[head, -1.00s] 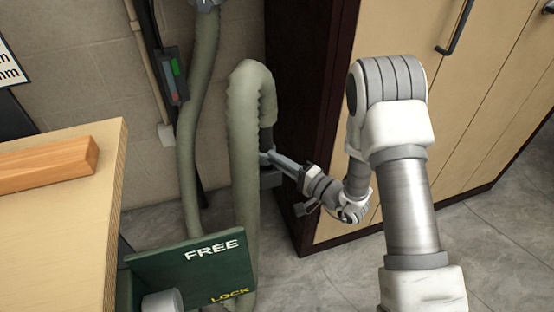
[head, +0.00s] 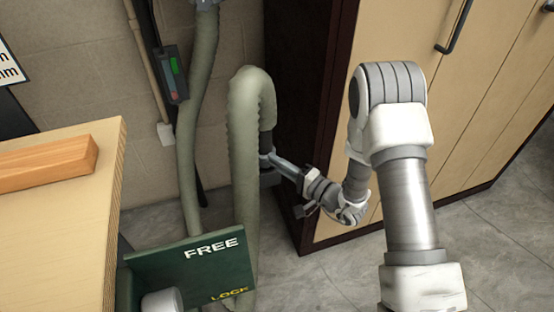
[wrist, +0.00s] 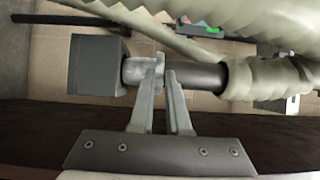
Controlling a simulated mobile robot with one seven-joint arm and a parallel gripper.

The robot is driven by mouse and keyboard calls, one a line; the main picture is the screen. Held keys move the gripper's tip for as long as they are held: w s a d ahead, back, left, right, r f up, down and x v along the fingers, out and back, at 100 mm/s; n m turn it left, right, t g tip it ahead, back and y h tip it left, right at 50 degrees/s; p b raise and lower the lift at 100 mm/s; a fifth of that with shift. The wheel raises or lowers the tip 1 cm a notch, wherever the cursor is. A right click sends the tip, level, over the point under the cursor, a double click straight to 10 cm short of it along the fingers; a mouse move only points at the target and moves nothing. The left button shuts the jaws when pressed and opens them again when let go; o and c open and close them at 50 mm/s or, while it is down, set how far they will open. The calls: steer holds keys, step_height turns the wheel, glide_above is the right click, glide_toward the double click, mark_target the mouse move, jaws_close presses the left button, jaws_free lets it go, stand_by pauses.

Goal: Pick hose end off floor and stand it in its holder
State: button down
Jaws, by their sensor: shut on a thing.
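The ribbed grey-green hose (head: 243,150) arches up and over in the head view, and its dark end cuff (head: 266,141) hangs down on the right side of the arch. My gripper (head: 270,158) is shut on this hose end, well above the floor. A grey block-shaped nozzle (head: 270,179) sits just below the jaws. In the wrist view my gripper (wrist: 164,78) closes around the narrow neck between the grey nozzle (wrist: 98,65) and the dark cuff (wrist: 205,76), with the hose (wrist: 265,78) on the right. I cannot make out a holder in either view.
A dark-sided cabinet with tan doors (head: 350,210) stands close to my gripper. A green panel marked FREE and LOCK (head: 190,270) is low in front of the hose. A workbench (head: 60,230) with a wooden bar (head: 45,163) is at left. Grey floor shows between.

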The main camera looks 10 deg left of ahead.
mark_target(267, 165)
steer(key=shift+f, duration=0.6)
steer(key=shift+f, duration=0.15)
steer(key=shift+f, duration=0.6)
steer(key=shift+f, duration=0.1)
steer(key=shift+f, duration=0.35)
steer(key=c, duration=0.9)
jaws_free()
steer(key=shift+o, duration=0.4)
steer(key=shift+s+d+f, duration=0.1)
